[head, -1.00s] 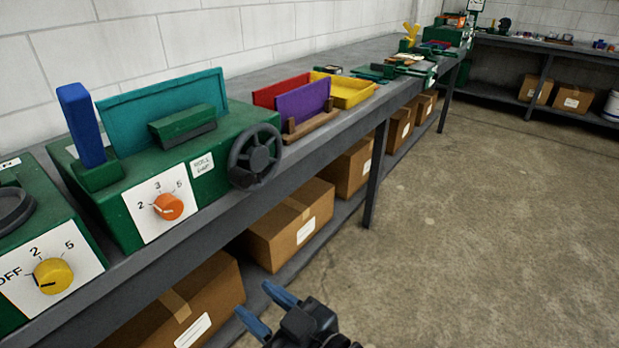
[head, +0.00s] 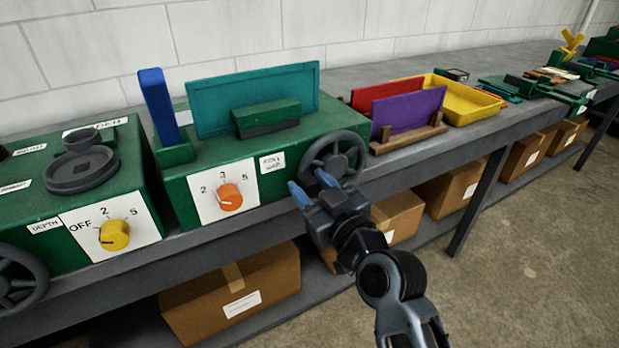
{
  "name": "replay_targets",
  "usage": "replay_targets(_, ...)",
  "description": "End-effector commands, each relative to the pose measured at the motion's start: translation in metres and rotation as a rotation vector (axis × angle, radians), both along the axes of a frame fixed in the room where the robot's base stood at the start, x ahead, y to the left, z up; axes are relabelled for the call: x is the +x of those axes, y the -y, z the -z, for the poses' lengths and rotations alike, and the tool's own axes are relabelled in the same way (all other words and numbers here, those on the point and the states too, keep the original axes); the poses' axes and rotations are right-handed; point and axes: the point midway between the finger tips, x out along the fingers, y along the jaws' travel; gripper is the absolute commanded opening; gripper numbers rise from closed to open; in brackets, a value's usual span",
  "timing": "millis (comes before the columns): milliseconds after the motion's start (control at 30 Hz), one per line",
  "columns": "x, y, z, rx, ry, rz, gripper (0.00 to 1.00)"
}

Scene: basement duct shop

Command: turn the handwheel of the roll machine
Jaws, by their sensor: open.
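The dark handwheel (head: 345,147) is on the right end of the front of a green machine (head: 180,187). A small label (head: 271,162) beside it seems to begin with "ROLL", so I take this as the roll machine. My gripper (head: 311,186) is open, its blue fingertips pointing up toward the lower left of the wheel. It overlaps the wheel's lower rim in the picture. I cannot tell whether they touch. Nothing shows between the fingers.
An orange knob (head: 230,196) is left of the wheel. Another green machine at left has a yellow knob (head: 114,235) and its own handwheel (head: 14,282). Purple (head: 410,112) and yellow (head: 462,104) pieces stand right on the bench. Cardboard boxes (head: 232,290) sit below.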

Motion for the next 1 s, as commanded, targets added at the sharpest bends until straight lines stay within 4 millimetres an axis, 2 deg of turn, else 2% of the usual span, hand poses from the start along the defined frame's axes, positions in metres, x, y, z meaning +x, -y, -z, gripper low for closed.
replay_targets(200, 0.0128, -0.0083, -0.0004, 0.0, 0.0, 0.001, 0.46)
replay_targets(467, 0.0134, -0.0087, 0.0002, 0.0, 0.0, 0.001, 0.46)
replay_targets(900, 0.0133, -0.0086, 0.0003, 0.0, -0.001, 0.001, 0.04)
replay_targets(1000, 0.0132, -0.0085, 0.0004, 0.0, -0.001, 0.001, 0.0)
